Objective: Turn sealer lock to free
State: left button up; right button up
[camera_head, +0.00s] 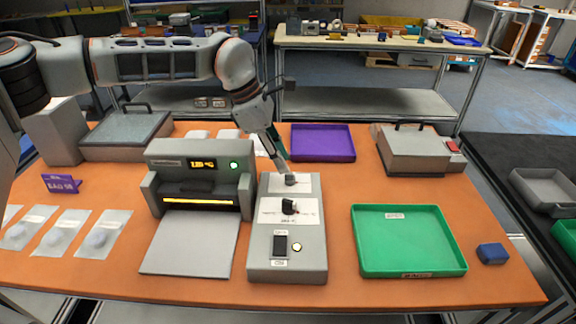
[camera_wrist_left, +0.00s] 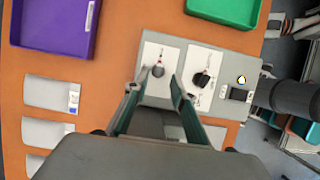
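A grey control box (camera_head: 258,255) stands front centre, beside the grey sealer (camera_head: 200,180) with its lit display and green light. The box has a far white plate with a small knob (camera_wrist_left: 158,71), a middle plate with a black knob (camera_head: 290,207), and a dark switch (camera_head: 280,245) beside a lit button (camera_head: 297,247). The labels are too small to read, so I cannot tell which knob is the lock. My left gripper (camera_head: 284,172) points down at the far plate. In the left wrist view its open fingers (camera_wrist_left: 154,88) lie either side of the small knob. My right gripper is not in view.
A green tray (camera_head: 410,268) lies right of the box, with a blue block (camera_head: 492,253) beyond it. A purple tray (camera_head: 323,156) lies behind. Several pouches (camera_head: 62,228) lie at the left. A grey lidded machine (camera_head: 414,150) stands at the right rear.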

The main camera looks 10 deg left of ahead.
aim_at(290, 173)
pick_arm(q)
jog(key=x, duration=0.2)
jog(key=shift+d+f, duration=0.15)
jog(key=shift+f, duration=0.25)
jog(key=shift+w+d+f, duration=0.1)
jog(key=shift+d+f, duration=0.1)
jog(key=shift+f, duration=0.15)
jog(key=shift+d+f, duration=0.1)
jog(key=shift+f, duration=0.2)
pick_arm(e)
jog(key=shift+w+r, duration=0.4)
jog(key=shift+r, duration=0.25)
pick_arm(q)
grip_shut()
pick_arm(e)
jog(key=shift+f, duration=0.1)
